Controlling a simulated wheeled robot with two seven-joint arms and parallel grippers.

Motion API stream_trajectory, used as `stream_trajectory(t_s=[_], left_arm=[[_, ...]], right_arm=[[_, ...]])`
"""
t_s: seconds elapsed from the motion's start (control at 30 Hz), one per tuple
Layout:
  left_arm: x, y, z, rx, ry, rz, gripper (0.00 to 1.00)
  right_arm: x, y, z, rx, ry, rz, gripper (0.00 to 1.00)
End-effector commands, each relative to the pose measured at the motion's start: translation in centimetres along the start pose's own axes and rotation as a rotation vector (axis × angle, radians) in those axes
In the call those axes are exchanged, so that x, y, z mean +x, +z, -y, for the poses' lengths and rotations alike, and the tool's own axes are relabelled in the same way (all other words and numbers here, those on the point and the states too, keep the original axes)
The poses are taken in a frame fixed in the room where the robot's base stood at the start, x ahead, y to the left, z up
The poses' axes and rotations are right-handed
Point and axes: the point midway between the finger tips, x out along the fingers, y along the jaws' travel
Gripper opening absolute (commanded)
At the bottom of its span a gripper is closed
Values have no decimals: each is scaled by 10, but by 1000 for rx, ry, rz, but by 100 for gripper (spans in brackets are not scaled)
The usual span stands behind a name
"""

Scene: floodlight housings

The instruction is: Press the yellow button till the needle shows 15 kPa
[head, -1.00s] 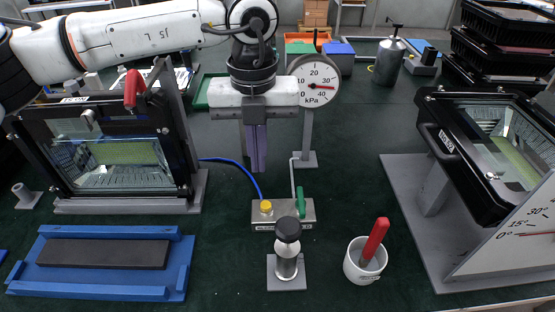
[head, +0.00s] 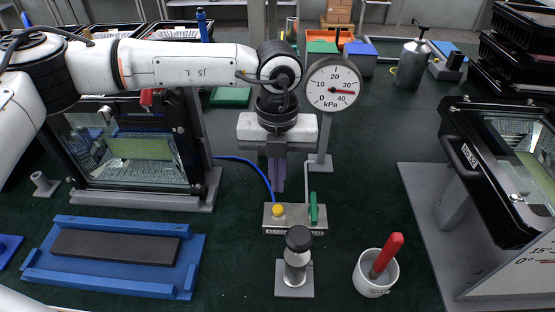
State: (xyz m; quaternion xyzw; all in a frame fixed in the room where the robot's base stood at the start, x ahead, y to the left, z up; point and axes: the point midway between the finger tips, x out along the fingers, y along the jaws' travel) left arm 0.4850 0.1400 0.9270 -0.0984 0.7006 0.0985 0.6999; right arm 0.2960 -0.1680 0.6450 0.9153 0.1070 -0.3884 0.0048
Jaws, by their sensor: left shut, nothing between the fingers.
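The yellow button (head: 278,210) sits on the left of a small metal valve block (head: 294,226), with a green lever (head: 313,208) on its right. My left gripper (head: 277,188) points down with its fingers together and empty. Its tips appear just above or behind the button, with a gap showing between them. The round white gauge (head: 332,84) stands on a post behind the block. Its red needle points right, between the 30 and 40 marks, near 35 kPa. My right gripper is out of view.
A black-knobbed metal part (head: 298,260) stands in front of the block. A white cup (head: 375,274) with a red-handled tool stands to its right. Floodlight housings stand at left (head: 130,150) and right (head: 490,170). A blue hose (head: 245,162) runs to the block.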

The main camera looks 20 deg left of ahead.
Motion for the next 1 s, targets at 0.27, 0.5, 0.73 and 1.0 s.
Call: stream_trajectory(t_s=[0.27,0.5,0.73,1.0], left_arm=[[49,-1,0,0,2,-2,0],[66,0,0,-1,0,0,0],[67,0,0,-1,0,1,0],[81,0,0,-1,-1,-1,0]], right_arm=[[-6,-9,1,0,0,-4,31],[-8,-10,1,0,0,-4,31],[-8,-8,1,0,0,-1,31],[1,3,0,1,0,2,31]])
